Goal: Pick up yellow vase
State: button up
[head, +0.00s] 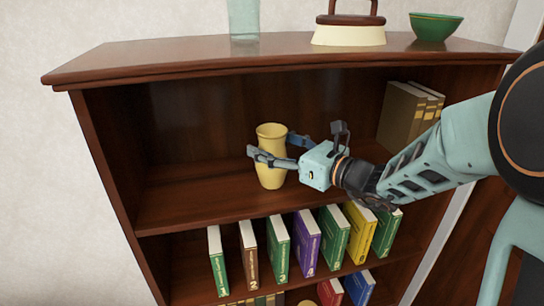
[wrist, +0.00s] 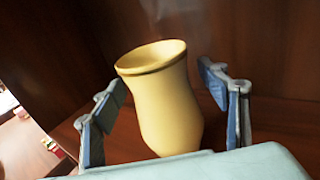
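The yellow vase (head: 270,172) stands upright on the upper shelf of the wooden bookcase in the head view. In the wrist view the vase (wrist: 165,100) is between the two fingers of my gripper (wrist: 168,108), with a visible gap on the right side and a smaller one on the left. My gripper (head: 277,150) reaches in from the right in the head view, one finger in front of the vase and one behind it. The fingers are spread apart. The lower part of the vase is hidden in the wrist view by the gripper body.
The bookcase (head: 190,205) has a top board above the vase. Brown books (head: 402,115) stand at the shelf's right end. Several numbered books (head: 278,250) fill the shelf below. A glass (head: 243,18), an iron (head: 348,32) and a green bowl (head: 435,27) stand on top. The shelf left of the vase is clear.

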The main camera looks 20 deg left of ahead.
jog(key=c, duration=1.2)
jog(key=shift+r, duration=0.15)
